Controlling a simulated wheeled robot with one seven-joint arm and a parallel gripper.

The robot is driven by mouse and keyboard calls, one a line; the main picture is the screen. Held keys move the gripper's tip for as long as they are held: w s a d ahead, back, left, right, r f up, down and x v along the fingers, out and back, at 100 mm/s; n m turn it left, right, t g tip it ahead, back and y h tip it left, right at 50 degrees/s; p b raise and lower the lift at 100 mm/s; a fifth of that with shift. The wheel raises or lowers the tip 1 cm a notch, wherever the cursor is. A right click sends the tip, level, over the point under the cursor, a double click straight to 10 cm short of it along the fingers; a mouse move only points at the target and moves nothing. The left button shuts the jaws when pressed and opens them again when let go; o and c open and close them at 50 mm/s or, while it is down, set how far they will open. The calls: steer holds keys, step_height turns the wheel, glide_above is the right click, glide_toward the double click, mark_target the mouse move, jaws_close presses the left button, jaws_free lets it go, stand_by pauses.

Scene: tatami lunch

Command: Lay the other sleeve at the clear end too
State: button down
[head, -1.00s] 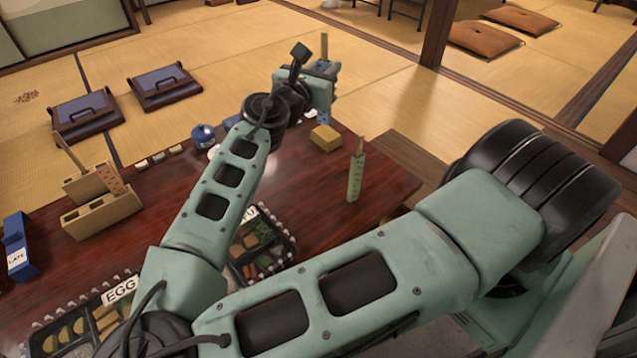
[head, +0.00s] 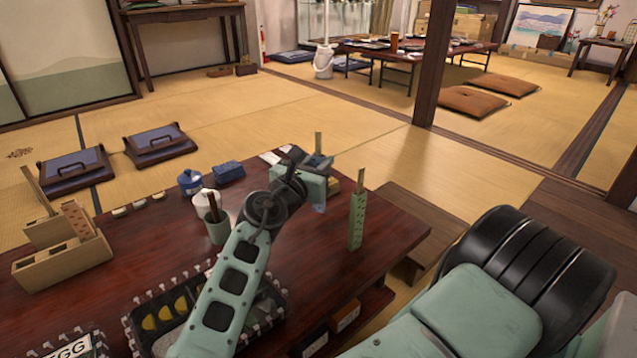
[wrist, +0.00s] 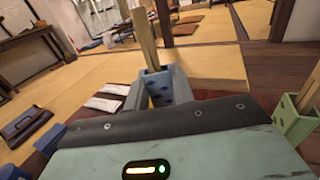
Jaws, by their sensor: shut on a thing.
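My gripper (head: 317,195) is over the right part of the dark red table (head: 385,210). In the wrist view it is shut on a blue dotted sleeve (wrist: 160,88) with a pale wooden stick (wrist: 145,38) rising from it. I cannot tell whether the blue sleeve touches the table.
A yellow block (head: 333,186) lies behind my gripper, partly hidden. A wooden box (head: 65,262) stands far left. Bare tabletop surrounds the green sleeve.

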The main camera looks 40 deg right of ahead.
steer(key=shift+f+b, duration=0.6)
steer(key=shift+f, duration=0.75)
steer(key=shift+f, duration=0.1)
steer(key=c, duration=1.2)
jaws_free()
steer(key=shift+r, duration=0.2)
